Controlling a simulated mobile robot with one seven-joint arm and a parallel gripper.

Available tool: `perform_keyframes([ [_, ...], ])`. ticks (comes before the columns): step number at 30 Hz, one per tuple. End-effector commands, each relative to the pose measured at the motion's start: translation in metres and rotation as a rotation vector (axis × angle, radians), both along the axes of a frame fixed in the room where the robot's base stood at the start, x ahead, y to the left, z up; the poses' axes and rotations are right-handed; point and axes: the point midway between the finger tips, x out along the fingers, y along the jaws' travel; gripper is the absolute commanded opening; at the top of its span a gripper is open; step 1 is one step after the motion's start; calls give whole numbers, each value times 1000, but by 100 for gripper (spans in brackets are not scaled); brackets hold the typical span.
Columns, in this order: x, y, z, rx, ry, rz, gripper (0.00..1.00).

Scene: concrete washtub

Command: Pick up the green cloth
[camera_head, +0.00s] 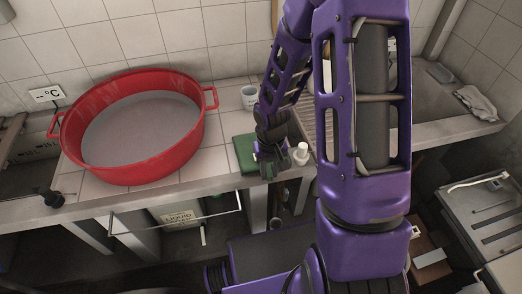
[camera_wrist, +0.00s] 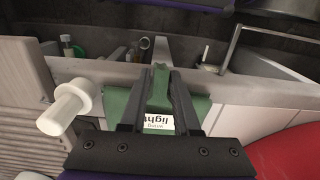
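The green cloth (camera_head: 243,154) lies on the tiled counter near its front edge, right of the red tub. My gripper (camera_head: 270,153) reaches down at the cloth's right side and hides part of it. In the wrist view the cloth (camera_wrist: 201,106) spreads on both sides of the two dark fingers. My gripper (camera_wrist: 161,88) has a raised green strip of the cloth between its fingertips, with green filling the gap, so it appears shut on it. A white printed label shows between the fingers nearer the wrist.
A white bottle (camera_head: 301,154) stands close to the right of my gripper; it also shows in the wrist view (camera_wrist: 69,107). A white cup (camera_head: 250,97) is behind the cloth. The large red tub (camera_head: 187,150) stands left. A rail (camera_head: 176,226) runs below the counter front.

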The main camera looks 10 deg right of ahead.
Motion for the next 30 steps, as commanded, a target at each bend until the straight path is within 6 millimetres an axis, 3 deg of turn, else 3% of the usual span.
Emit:
perform_keyframes([
  [1,0,0,0,0,0,0,19],
  [4,0,0,0,0,0,0,1],
  [18,0,0,3,0,-1,0,0],
  [23,1,-1,25,-1,-5,-2,0],
  [30,1,-1,75,-1,-5,-1,0],
])
